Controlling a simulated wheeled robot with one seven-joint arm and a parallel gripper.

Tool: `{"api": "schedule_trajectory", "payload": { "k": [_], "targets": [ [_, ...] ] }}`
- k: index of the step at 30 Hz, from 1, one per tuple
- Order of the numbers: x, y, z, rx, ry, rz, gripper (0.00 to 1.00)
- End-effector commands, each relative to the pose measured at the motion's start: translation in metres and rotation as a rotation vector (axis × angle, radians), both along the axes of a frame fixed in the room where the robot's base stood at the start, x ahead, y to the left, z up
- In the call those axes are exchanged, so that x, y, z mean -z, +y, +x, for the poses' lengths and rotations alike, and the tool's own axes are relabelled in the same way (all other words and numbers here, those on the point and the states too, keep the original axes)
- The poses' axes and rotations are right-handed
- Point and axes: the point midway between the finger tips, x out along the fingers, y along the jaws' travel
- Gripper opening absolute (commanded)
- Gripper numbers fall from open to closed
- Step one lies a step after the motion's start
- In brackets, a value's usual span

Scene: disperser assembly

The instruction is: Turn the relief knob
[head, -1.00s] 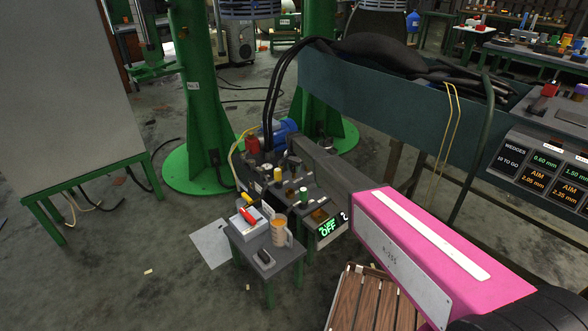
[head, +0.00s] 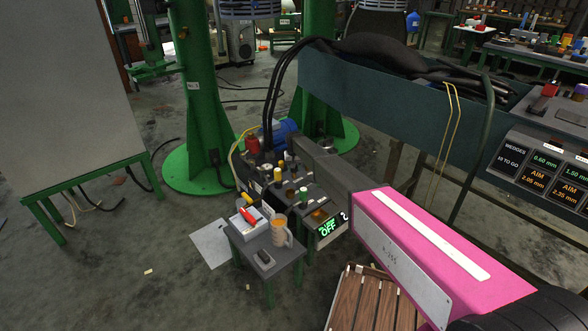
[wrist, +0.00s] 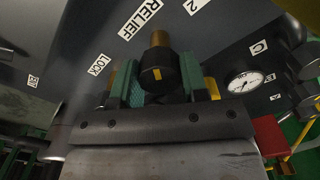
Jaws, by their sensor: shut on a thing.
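The relief knob (wrist: 151,79) is black with a yellow mark on its face and a brass-coloured stem behind it. It sits below the RELIEF label (wrist: 140,19) on a grey panel in the wrist view. My gripper (wrist: 160,82) is shut on the knob, with a green-padded finger on its left and another on its right. In the head view my arm reaches down to the small machine, and the knob in my grip cannot be made out there.
A round gauge (wrist: 245,84) is to the right of the knob, and a LOCK label (wrist: 99,65) to its left. Green columns (head: 203,100) rise behind.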

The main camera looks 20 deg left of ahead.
Motion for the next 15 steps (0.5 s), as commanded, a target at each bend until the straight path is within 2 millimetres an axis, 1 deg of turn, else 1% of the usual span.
{"api": "schedule_trajectory", "payload": {
  "k": [6, 15],
  "targets": [
    [-0.0009, 0.0002, 0.0, -0.051, 0.0, 0.0, 0.17],
    [-0.0009, 0.0003, 0.0001, -0.062, 0.0, 0.0, 0.17]
  ]
}}
